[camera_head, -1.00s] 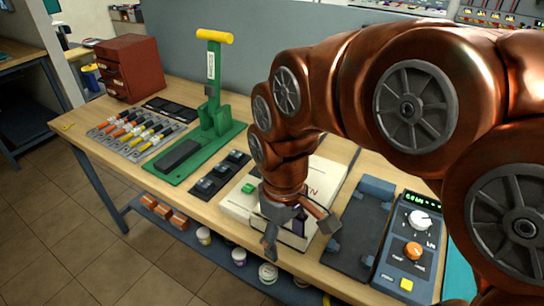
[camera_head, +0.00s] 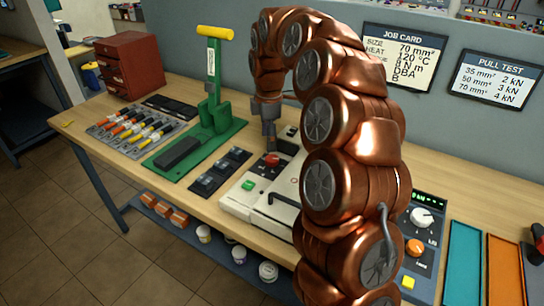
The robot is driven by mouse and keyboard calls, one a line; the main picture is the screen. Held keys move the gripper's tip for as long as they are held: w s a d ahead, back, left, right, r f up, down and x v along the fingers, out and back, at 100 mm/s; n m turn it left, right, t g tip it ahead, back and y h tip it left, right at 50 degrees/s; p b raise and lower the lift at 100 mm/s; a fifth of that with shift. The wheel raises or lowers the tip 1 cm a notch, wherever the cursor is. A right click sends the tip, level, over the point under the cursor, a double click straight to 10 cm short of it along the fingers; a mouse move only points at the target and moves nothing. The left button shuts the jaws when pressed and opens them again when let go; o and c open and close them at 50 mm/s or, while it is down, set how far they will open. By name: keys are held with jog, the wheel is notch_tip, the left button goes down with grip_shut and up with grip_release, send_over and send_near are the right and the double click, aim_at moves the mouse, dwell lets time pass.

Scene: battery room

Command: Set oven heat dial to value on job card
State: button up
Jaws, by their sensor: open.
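The oven is a low cream box (camera_head: 238,205) on the bench, partly hidden behind my arm. It has a green button (camera_head: 248,185) at its left front and a red knob (camera_head: 272,160) at its back left; I cannot read any scale or pointer there. My gripper (camera_head: 268,140) points down just above the red knob, open, with its fingers seen nearly edge-on. I cannot tell whether they touch or straddle the knob. The job card (camera_head: 404,57) on the back panel reads size 70 mm² and heat 120 °C; its lower lines are partly cut off by my arm.
A green lever press (camera_head: 212,120) stands close left of my gripper. Small black blocks (camera_head: 220,172) lie left of the oven. A grey dial unit (camera_head: 420,240) and teal tray (camera_head: 463,265) lie right. A pull test card (camera_head: 490,80) hangs behind.

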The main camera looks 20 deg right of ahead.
aim_at(272, 158)
jog(key=shift+w+d+f, duration=0.3)
jog(key=shift+w+d, duration=0.4)
jog(key=shift+d, duration=0.05)
jog(key=shift+w+d+f+n, duration=0.1)
jog(key=shift+f+n, duration=0.1)
jog(key=shift+n, duration=0.1)
jog(key=shift+f+p, duration=0.8)
jog(key=shift+f, duration=3)
jog(key=c, duration=1.1)
